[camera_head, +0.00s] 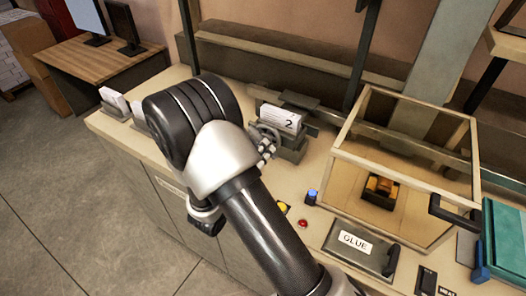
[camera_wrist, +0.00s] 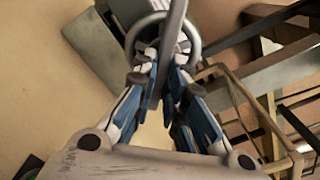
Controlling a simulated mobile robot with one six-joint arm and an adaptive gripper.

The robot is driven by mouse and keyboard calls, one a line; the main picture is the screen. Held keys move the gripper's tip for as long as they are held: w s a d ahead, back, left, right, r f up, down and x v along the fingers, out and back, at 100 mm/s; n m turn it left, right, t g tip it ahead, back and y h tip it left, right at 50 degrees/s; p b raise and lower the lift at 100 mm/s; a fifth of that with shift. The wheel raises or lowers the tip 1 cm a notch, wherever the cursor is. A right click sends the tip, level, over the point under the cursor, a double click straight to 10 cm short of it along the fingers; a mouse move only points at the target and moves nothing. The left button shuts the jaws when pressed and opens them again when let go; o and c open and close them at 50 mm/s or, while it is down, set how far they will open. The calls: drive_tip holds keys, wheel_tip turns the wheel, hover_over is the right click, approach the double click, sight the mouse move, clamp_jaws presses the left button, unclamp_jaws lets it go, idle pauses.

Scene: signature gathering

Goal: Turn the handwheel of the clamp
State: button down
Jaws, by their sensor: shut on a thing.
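In the wrist view the handwheel shows as a grey metal ring (camera_wrist: 196,31). A grey bar runs down across it, between the fingers. My gripper (camera_wrist: 163,62) has blue and white fingers and is shut on the handwheel; the exact contact is partly hidden. In the head view my gripper (camera_head: 266,147) shows only as small fingertips beside the clamp.
A clear box with a wooden frame (camera_head: 401,158) stands right of the clamp. In front lie a grey "GLUE" panel (camera_head: 358,246), a blue-capped item (camera_head: 311,197) and a red button (camera_head: 303,223). White paper stacks (camera_head: 115,100) stand at the left bench end.

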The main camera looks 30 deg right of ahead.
idle(0.3)
drive_tip(key=c, duration=1.6)
unclamp_jaws()
drive_tip(key=shift+c, duration=0.2)
drive_tip(key=v, duration=1.2)
